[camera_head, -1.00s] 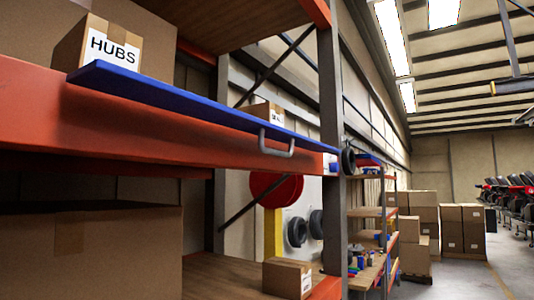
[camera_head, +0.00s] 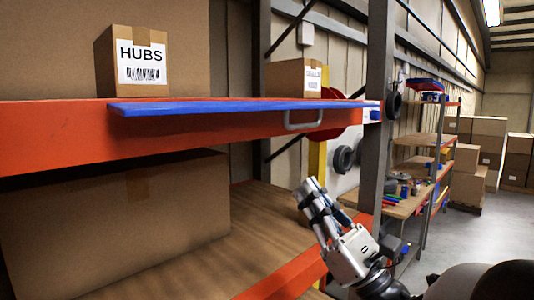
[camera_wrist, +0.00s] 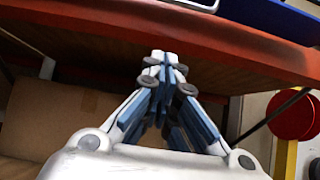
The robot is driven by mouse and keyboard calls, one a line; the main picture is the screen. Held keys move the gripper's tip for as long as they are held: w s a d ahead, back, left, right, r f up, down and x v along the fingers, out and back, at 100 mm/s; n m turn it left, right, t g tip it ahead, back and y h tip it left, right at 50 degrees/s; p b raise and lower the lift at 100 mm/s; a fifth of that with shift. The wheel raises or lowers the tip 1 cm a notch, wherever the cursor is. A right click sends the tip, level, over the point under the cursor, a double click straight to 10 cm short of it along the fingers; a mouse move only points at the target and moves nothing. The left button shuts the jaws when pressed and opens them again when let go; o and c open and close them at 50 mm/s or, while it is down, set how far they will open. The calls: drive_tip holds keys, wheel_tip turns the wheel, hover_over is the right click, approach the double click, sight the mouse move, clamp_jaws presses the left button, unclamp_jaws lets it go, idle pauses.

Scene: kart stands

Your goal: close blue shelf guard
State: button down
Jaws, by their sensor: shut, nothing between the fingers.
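The blue shelf guard (camera_head: 225,106) is a long flat blue panel along the top of the orange shelf beam. It lies folded out, roughly level, with a grey handle (camera_head: 303,124) hanging below its front edge. My gripper (camera_head: 309,186) is below the handle, apart from it and in front of the lower shelf. Its fingers are together and empty. In the wrist view my fingertips (camera_wrist: 165,62) point at the orange beam, with the handle (camera_wrist: 196,5) at the top edge and part of the blue guard (camera_wrist: 275,18) at top right.
A HUBS box (camera_head: 141,62) and a smaller box (camera_head: 296,78) stand on the upper shelf behind the guard. A large box (camera_head: 110,225) is on the lower shelf. A grey upright post (camera_head: 376,120) stands right of the guard. Open floor (camera_head: 480,235) lies to the right.

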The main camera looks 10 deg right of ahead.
drive_tip(key=w+a+r, duration=0.2)
drive_tip(key=w+r, duration=0.1)
drive_tip(key=r, duration=0.5)
drive_tip(key=shift+a+r+p, duration=0.15)
drive_tip(key=shift+r+p, duration=0.1)
drive_tip(key=shift+p, duration=0.05)
drive_tip(key=shift+w+r, duration=0.1)
